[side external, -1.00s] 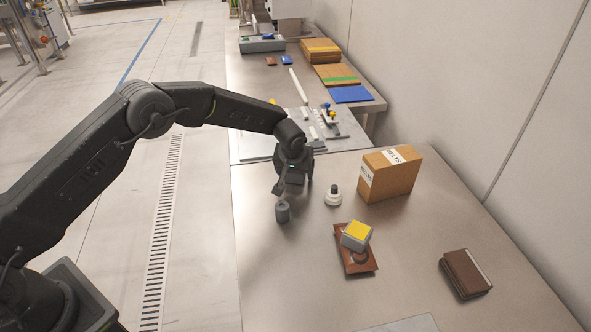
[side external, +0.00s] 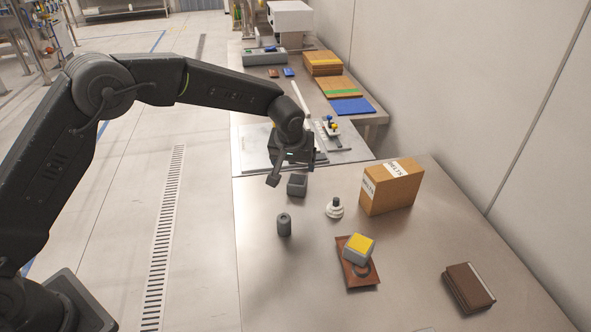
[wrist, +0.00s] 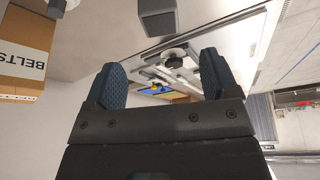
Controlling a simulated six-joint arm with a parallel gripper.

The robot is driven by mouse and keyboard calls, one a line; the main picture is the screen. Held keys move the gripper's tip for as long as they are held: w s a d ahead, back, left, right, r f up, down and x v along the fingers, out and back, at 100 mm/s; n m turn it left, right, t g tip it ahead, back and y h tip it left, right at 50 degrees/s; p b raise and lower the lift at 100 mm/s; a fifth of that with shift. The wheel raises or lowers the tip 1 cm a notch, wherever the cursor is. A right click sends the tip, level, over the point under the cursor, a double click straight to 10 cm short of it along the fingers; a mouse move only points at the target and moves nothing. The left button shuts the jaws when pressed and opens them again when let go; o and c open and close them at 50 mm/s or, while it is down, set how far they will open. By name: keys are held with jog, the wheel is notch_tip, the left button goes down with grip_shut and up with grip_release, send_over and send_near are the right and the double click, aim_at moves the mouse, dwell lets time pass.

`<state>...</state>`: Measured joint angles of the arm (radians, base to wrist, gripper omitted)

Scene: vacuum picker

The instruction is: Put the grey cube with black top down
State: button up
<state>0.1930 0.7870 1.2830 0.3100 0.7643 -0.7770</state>
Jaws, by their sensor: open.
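The grey cube with black top (side external: 297,187) stands on the metal table just below my gripper in the side view, with its dark top showing. In the wrist view the cube (wrist: 157,18) shows at the top edge, partly cut off, beyond the fingertips and apart from them. My gripper (side external: 290,172) is raised above the table, close to the cube. In the wrist view my gripper (wrist: 162,72) has its two fingers wide apart with nothing between them.
A dark grey cylinder (side external: 284,226) stands in front of the cube. A white fitting (side external: 334,209) and a cardboard box (side external: 391,187) are to the right. A yellow-topped block (side external: 359,246) rests on a brown plate (side external: 358,278). Brown slabs (side external: 468,288) lie farther right.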

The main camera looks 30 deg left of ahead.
jog(key=s+a+r+m, duration=0.1)
jog(key=s+a+r, duration=0.2)
jog(key=s+r, duration=0.45)
jog(key=s+a+r+m, duration=0.1)
jog(key=s+a+r, duration=0.1)
jog(key=s+r, duration=0.6)
jog(key=s+a+r+m+t+h, duration=0.1)
jog(key=s+a+m, duration=0.1)
jog(key=s, duration=1.9)
jog(key=shift+s+a+t+h, duration=0.2)
jog(key=shift+s+t+h, duration=0.1)
jog(key=shift+s+h, duration=0.1)
